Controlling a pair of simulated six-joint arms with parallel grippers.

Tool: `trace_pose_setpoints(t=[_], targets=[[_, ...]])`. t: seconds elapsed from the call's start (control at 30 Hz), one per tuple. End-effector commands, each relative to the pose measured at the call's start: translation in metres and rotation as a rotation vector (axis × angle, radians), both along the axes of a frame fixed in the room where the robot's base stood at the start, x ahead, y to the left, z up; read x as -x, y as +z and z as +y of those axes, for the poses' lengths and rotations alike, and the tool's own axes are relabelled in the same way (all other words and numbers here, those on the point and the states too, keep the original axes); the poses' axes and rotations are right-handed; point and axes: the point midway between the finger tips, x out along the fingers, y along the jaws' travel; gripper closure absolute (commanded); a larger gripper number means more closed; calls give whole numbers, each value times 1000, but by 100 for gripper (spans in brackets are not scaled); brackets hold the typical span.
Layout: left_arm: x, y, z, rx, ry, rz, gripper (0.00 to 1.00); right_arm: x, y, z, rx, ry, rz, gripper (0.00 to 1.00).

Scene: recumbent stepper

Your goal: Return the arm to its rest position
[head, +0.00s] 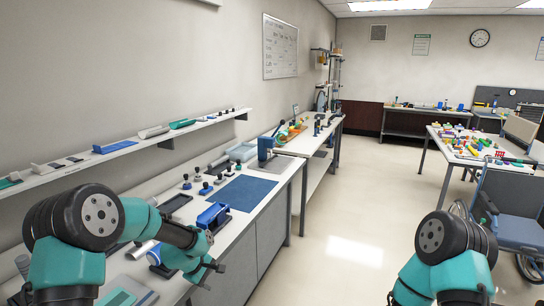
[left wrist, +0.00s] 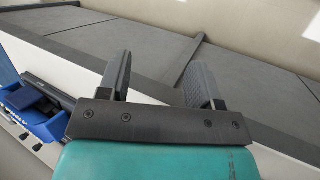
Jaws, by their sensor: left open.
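My left arm comes in from the left, with my left gripper (head: 212,272) by the front edge of the workbench (head: 262,222). The left gripper is open and empty. In the left wrist view its two dark fingers (left wrist: 160,82) stand apart with nothing between them, facing the grey bench front (left wrist: 245,85). A blue device (head: 213,216) sits on the bench just beyond the gripper; it also shows at the left of the left wrist view (left wrist: 38,115). Part of my right arm (head: 450,262) shows at the lower right; its gripper is out of view.
A blue mat (head: 246,190) and several small stamp-like tools lie on the bench, below a wall shelf (head: 75,165). A wheelchair (head: 508,215) stands at the right, near a table with colourful pieces (head: 478,145). The floor (head: 350,215) between is clear.

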Motion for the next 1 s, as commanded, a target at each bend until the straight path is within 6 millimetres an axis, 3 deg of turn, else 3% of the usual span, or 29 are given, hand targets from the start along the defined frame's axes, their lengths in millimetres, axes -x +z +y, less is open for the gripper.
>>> trace_pose_setpoints(t=[0.03,0.13,0.3,0.43,0.6,0.73,1.0], targets=[[20,-23,-5,-21,-45,4,41,0,0,0,0,0,0,60],[58,-60,-11,-64,-138,-6,41,0,0,0,0,0,0,60],[133,-121,1,-151,-351,-25,41,0,0,0,0,0,0,60],[201,-157,9,-198,-546,-49,41,0,0,0,0,0,0,60],[277,-179,13,-224,-767,-89,41,0,0,0,0,0,0,60],[304,-182,13,-227,-851,-113,41,0,0,0,0,0,0,60],[308,-183,13,-230,-867,-121,41,0,0,0,0,0,0,60]])
